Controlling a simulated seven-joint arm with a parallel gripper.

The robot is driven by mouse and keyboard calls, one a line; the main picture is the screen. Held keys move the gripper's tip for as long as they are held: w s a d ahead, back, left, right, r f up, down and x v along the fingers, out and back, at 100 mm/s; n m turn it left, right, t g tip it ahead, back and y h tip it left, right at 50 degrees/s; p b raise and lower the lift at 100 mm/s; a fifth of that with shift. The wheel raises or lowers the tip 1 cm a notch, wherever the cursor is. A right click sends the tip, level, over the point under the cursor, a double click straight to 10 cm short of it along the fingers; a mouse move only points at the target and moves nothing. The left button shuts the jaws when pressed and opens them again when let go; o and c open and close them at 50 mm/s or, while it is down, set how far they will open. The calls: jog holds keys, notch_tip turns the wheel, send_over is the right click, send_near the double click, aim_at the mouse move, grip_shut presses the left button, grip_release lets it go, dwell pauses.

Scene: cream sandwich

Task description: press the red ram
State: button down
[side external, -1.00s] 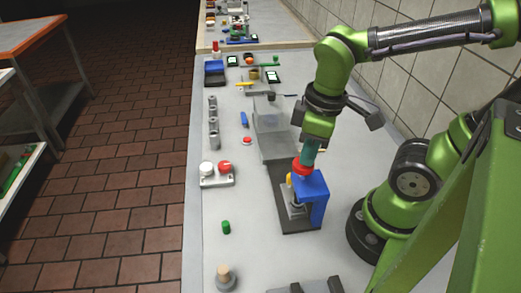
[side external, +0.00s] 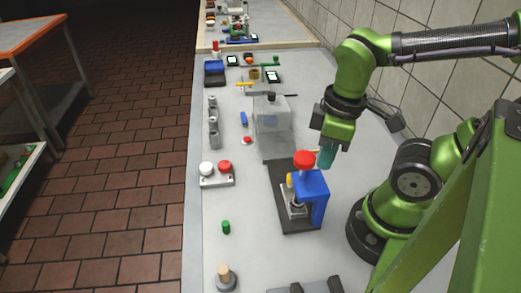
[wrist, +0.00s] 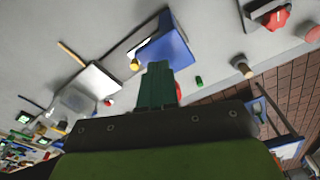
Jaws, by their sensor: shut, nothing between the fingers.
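The red ram (side external: 304,159) is a round red cap on top of the blue press (side external: 312,193), which stands on a dark base plate. The cap sits clear above the blue body. My gripper (side external: 326,159) is shut and empty, with its teal fingers just right of the ram and apart from it in the side view. In the wrist view my gripper (wrist: 157,82) points toward the bench, with the blue press (wrist: 172,48) beyond it. A red spot partly hidden behind the fingers there cannot be identified.
A clear box (side external: 273,128) stands behind the press. A two-button box (side external: 217,176) with white and red caps is to the left. A green cylinder (side external: 226,227) and a wooden-topped peg (side external: 225,277) stand nearer. The bench (side external: 250,255) is bare between them.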

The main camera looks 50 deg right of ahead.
notch_tip(320, 180, up, 17)
jog(key=s, duration=0.1)
jog(key=shift+s+d+f, duration=0.2)
jog(key=shift+s+d, duration=0.05)
dwell(0.6)
jog(key=w+d+f+m+t+y, duration=0.1)
jog(key=w+f+m+t, duration=0.5)
jog(key=w+f+m, duration=0.2)
jog(key=shift+w+d+f+y, duration=0.15)
jog(key=shift+w+f+y, duration=0.15)
jog(key=shift+w+f, duration=0.55)
